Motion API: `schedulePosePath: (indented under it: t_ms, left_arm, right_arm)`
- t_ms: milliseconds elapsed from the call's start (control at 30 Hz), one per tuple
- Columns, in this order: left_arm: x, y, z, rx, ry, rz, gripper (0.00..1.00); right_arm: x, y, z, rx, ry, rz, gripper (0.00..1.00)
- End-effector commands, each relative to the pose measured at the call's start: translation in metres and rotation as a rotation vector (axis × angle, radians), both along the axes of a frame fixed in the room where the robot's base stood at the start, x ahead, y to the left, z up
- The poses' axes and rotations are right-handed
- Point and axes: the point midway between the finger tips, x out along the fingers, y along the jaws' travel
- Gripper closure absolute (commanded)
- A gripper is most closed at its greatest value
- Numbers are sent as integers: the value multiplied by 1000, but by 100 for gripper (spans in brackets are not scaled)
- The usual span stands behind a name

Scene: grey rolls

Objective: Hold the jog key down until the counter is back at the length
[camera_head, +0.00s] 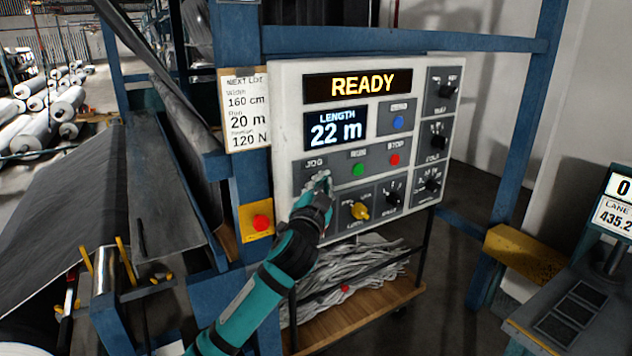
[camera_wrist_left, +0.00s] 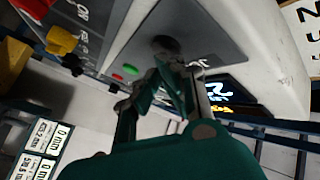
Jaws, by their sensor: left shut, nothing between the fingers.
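The control panel (camera_head: 283,130) faces me. Its amber display (camera_head: 357,86) reads READY, and the length counter (camera_head: 337,129) reads 22 m. The card (camera_head: 246,108) beside it gives a run of 20 m. My left gripper (camera_head: 320,186) is shut and empty, with its fingertips at the panel just under the JOG label (camera_head: 315,163). The gripper covers the jog key in the head view. In the left wrist view the shut fingers (camera_wrist_left: 174,72) are close to a dark round spot on the grey plate. I cannot tell whether the key is pressed. My right gripper is not in view.
A green button (camera_head: 359,169) and a red button (camera_head: 394,160) sit right of the jog area, with a yellow knob (camera_head: 360,211) below. A red button on a yellow box (camera_head: 261,222) is at the panel's left. Blue frame posts stand around.

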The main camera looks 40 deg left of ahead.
Motion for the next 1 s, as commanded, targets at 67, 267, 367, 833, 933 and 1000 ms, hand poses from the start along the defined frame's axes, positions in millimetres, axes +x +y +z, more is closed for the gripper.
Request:
schedulePosePath:
  t_ms: [67,267,367,833,933,1000]
  left_arm:
    - [0,1,0,0,0,0,100]
    - [1,3,0,1,0,0,100]
    - [2,5,0,1,0,1,100]
    - [3,8,0,1,0,2,100]
    - [3,8,0,1,0,2,100]
    - [3,8,0,1,0,2,100]
  right_arm:
    - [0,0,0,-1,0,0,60]
    - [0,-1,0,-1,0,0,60]
    - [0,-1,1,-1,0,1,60]
    - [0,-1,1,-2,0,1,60]
    - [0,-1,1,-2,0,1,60]
    - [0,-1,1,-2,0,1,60]
